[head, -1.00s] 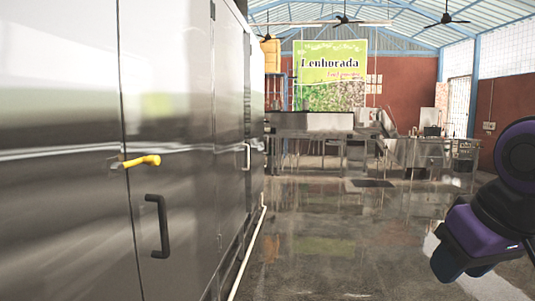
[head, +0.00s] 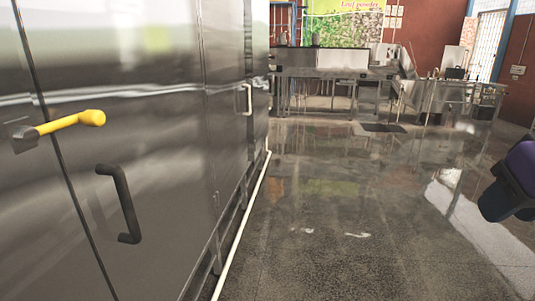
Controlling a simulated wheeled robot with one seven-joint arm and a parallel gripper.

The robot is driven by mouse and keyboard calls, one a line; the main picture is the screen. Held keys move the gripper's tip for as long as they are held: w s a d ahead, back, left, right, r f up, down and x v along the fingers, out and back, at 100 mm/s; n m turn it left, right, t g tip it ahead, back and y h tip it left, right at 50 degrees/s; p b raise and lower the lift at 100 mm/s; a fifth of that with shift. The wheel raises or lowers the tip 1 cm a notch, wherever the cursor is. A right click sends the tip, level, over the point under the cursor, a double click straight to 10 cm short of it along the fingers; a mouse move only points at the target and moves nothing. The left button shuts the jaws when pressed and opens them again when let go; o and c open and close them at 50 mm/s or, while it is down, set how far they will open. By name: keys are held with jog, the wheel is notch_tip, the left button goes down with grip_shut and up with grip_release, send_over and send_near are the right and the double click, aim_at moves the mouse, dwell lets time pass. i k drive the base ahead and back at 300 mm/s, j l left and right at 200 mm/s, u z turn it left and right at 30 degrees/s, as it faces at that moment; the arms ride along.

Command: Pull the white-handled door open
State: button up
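The white handle (head: 247,100) is a small upright bar on the steel cabinet front, farther along the row in the head view. The steel door panel (head: 228,130) around it looks flush with the cabinet front, seen at a steep angle. My gripper (head: 497,205) is only partly in view at the right edge, dark and purple, well apart from the handle. Its fingers cannot be made out clearly.
A yellow lever handle (head: 75,122) and a black bar handle (head: 124,204) stick out from the nearer cabinet front. A white pipe (head: 243,222) runs along the floor by the cabinet base. Steel tables (head: 333,70) stand at the back. The floor between is clear.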

aim_at(222, 21)
jog(key=i, duration=3.6)
jog(key=i+l+u, duration=0.15)
jog(key=i+u, duration=0.25)
jog(key=i, duration=0.3)
